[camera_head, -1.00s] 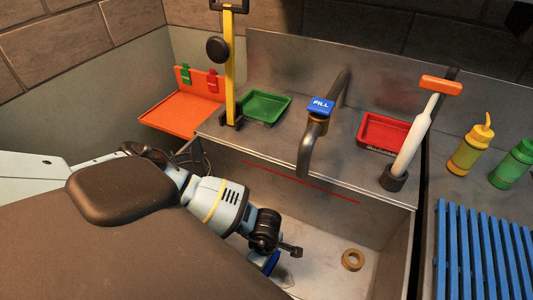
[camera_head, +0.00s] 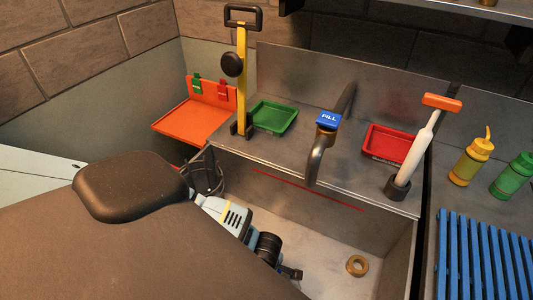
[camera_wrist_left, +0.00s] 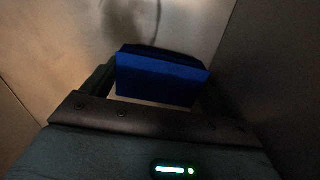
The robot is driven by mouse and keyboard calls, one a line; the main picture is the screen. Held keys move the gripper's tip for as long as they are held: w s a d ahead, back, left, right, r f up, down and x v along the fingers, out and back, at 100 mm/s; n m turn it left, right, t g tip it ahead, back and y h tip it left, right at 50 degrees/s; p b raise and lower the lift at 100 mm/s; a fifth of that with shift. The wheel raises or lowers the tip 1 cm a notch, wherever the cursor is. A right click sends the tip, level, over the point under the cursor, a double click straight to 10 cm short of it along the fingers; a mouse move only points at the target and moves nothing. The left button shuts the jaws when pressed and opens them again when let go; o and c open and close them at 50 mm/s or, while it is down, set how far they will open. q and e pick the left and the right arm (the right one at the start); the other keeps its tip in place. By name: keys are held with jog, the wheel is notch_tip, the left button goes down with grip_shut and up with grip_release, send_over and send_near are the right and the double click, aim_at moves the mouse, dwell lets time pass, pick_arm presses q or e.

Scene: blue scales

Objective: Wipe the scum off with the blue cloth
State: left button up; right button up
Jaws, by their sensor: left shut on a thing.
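My left gripper (camera_wrist_left: 157,88) is shut on the blue cloth (camera_wrist_left: 160,78), which shows as a folded blue block between the fingers in the left wrist view. In the head view my left wrist (camera_head: 268,248) reaches down into the metal sink (camera_head: 325,245); the fingertips and cloth are hidden there behind my own body. A dark smudge (camera_wrist_left: 128,18) lies on the metal just beyond the cloth; I cannot tell whether it is scum or shadow. Whether the cloth touches the metal is unclear. My right gripper is not in view.
A tan ring (camera_head: 357,265) lies on the sink floor. The tap (camera_head: 316,160) overhangs the sink's back edge. A green tray (camera_head: 273,117), red tray (camera_head: 390,143) and white pump (camera_head: 418,150) stand behind. A blue rack (camera_head: 485,255) is at the right.

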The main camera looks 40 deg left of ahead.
pick_arm(q)
jog(key=shift+s+d, duration=0.1)
jog(key=shift+s, duration=0.2)
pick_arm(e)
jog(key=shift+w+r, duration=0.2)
pick_arm(q)
jog(key=shift+d+f, duration=0.2)
jog(key=shift+d, duration=0.9)
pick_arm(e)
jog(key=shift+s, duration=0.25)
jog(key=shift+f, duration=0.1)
pick_arm(q)
jog(key=shift+w+a+r, duration=0.1)
jog(key=shift+w+a, duration=0.05)
jog(key=shift+w, duration=0.45)
jog(key=shift+w+a, duration=0.1)
jog(key=shift+w, duration=0.5)
jog(key=shift+w+a, duration=0.25)
jog(key=shift+w, duration=0.35)
jog(key=shift+w+a+r, duration=0.1)
jog(key=shift+w+r, duration=0.05)
jog(key=shift+w, duration=0.05)
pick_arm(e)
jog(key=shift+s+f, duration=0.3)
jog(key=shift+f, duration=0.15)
